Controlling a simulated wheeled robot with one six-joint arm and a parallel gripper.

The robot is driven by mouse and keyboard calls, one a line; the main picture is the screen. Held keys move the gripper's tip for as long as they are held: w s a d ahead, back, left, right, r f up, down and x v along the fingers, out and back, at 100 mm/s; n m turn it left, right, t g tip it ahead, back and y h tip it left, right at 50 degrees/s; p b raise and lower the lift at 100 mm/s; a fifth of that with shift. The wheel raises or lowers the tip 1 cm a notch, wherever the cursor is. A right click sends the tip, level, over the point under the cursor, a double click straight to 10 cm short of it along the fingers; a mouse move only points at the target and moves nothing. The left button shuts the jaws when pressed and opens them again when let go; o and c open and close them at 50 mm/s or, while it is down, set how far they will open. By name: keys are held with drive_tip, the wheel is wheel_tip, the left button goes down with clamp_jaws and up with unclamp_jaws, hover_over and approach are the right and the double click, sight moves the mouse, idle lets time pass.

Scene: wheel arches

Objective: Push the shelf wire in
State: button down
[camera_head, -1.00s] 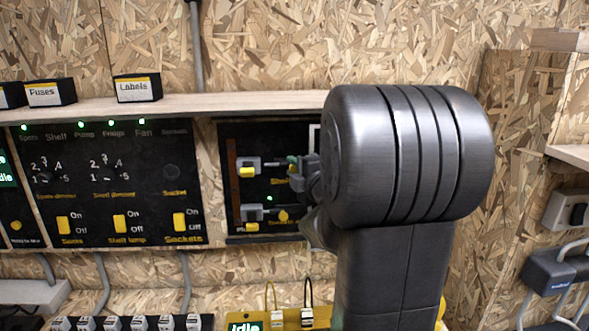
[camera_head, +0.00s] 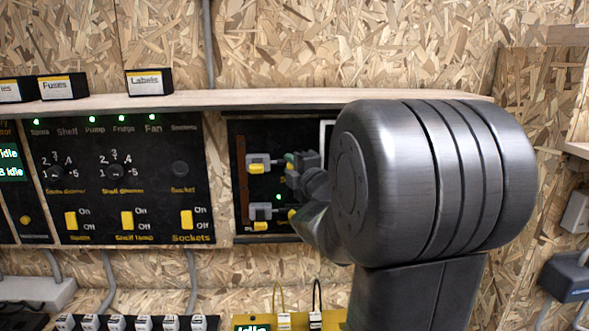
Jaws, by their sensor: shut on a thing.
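My gripper (camera_head: 297,165) is at the small black panel (camera_head: 240,130) right of the switch panel, partly hidden behind my own large arm joint. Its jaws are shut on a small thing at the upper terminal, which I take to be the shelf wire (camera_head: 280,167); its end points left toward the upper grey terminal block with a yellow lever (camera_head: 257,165). Whether the wire's tip is inside the block is too small to tell. A lower terminal block with a yellow lever (camera_head: 259,213) sits below. The right part of the panel is hidden by my arm.
A switch panel (camera_head: 125,140) with lit green lamps, dials and yellow switches is to the left. A wooden shelf (camera_head: 220,100) carrying label boxes (camera_head: 149,83) runs above. Several white connectors (camera_head: 143,323) and a yellow unit (camera_head: 316,321) with two wires are below.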

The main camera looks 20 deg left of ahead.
drive_tip(key=c, duration=1.3)
unclamp_jaws()
drive_tip(key=shift+s+a, duration=0.1)
drive_tip(key=shift+a, duration=0.1)
drive_tip(key=v, duration=1.4)
drive_tip(key=x, duration=1.4)
drive_tip(key=shift+d, duration=0.2)
